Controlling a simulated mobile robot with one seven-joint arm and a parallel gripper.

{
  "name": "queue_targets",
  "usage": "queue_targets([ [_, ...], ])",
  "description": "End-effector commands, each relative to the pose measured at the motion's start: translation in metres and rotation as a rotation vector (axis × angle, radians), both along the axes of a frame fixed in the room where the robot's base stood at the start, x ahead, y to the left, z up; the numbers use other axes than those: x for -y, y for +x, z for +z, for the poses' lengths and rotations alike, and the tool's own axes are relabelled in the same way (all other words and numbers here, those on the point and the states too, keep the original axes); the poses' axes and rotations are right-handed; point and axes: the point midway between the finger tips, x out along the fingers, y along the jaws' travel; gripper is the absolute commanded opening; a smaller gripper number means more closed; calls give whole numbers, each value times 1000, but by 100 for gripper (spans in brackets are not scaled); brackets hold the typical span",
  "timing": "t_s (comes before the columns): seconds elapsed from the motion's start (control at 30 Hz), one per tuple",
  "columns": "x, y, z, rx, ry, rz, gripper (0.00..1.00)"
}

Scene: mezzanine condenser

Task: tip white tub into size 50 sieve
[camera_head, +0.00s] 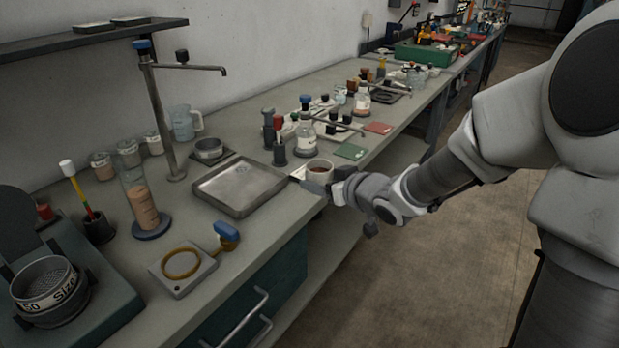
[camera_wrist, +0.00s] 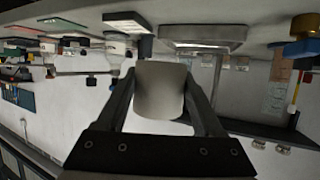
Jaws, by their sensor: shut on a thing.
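My gripper (camera_head: 327,183) is at the front edge of the bench, past the right side of the metal tray. It is shut on the white tub (camera_head: 319,169), which looks upright and has dark reddish-brown contents. In the wrist view the tub (camera_wrist: 160,90) sits between the two fingers of my gripper (camera_wrist: 163,98). The size 50 sieve (camera_head: 46,285) is a round metal sieve labelled "50 Size" on a dark green base at the lower left, well away from the tub.
A shallow metal tray (camera_head: 240,187) lies between tub and sieve. A tall tap stand (camera_head: 161,110), a glass cylinder (camera_head: 140,200) and a ring on a grey block (camera_head: 183,268) stand leftward. Bottles crowd the bench behind the tub. The floor in front is clear.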

Motion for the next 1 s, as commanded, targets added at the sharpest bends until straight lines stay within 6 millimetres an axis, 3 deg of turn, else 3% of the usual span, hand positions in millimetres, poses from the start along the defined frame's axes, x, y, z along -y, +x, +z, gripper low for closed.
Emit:
queue_targets([
  [0.47, 25, -10, 16, 0, 2, -4, 12],
  [1.0, 78, -38, -21, -1, 8, -189, 12],
])
